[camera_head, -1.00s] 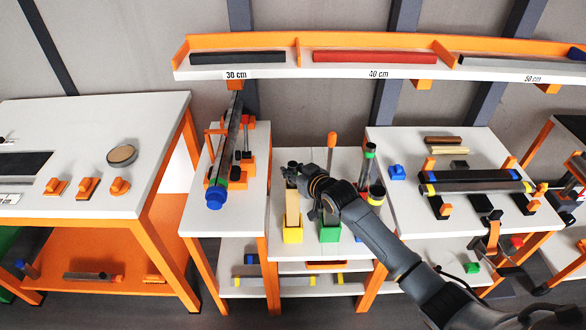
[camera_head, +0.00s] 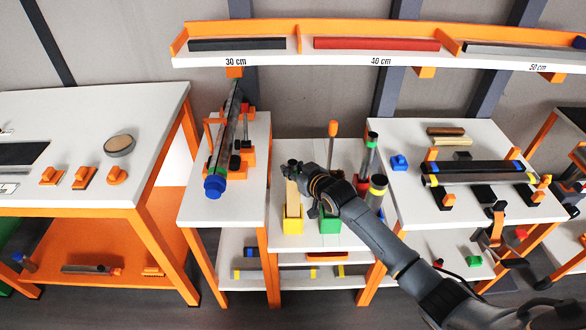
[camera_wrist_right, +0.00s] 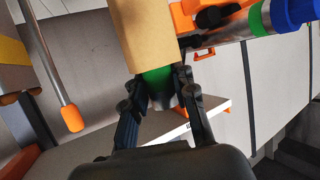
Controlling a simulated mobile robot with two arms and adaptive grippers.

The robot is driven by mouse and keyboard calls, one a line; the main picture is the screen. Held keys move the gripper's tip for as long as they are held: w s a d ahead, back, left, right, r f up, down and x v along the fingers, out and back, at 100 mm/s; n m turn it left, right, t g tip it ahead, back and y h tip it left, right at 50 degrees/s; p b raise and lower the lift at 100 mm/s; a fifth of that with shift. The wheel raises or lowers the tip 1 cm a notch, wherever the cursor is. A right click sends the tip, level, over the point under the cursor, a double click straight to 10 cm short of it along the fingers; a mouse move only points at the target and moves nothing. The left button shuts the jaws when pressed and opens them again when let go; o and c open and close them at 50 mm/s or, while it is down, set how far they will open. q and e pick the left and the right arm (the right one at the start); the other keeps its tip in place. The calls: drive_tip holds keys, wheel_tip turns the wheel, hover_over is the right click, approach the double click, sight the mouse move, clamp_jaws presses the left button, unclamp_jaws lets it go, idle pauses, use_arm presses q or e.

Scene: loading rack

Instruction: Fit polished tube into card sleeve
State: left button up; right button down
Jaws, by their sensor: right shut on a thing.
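The tan card sleeve (camera_head: 292,193) stands upright in a yellow holder (camera_head: 292,225) on the middle table. It also shows large at the top of the right wrist view (camera_wrist_right: 155,35). My right gripper (camera_wrist_right: 158,90) is shut on the polished tube (camera_wrist_right: 160,101), a shiny end with a green band. The tube is in line with the sleeve, and the green band lies right at the sleeve's edge. How deep the tube reaches inside is hidden. In the head view the gripper (camera_head: 296,172) is at the sleeve's top. My left gripper is not in view.
A green holder (camera_head: 330,223) stands to the right of the yellow one. Banded upright tubes (camera_head: 370,152) and an orange-handled tool (camera_head: 333,140) stand close by. A long blue-capped tube (camera_head: 215,187) lies on the left stand. An orange-edged shelf (camera_head: 350,58) spans the back.

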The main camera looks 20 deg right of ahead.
drive_tip(key=shift+s+f, duration=0.2)
drive_tip(key=shift+f, duration=0.35)
drive_tip(key=c, duration=1)
unclamp_jaws()
drive_tip(key=shift+s+f, duration=0.1)
drive_tip(key=r+v, duration=0.1)
drive_tip(key=v, duration=1.1)
drive_tip(key=shift+w, duration=0.2)
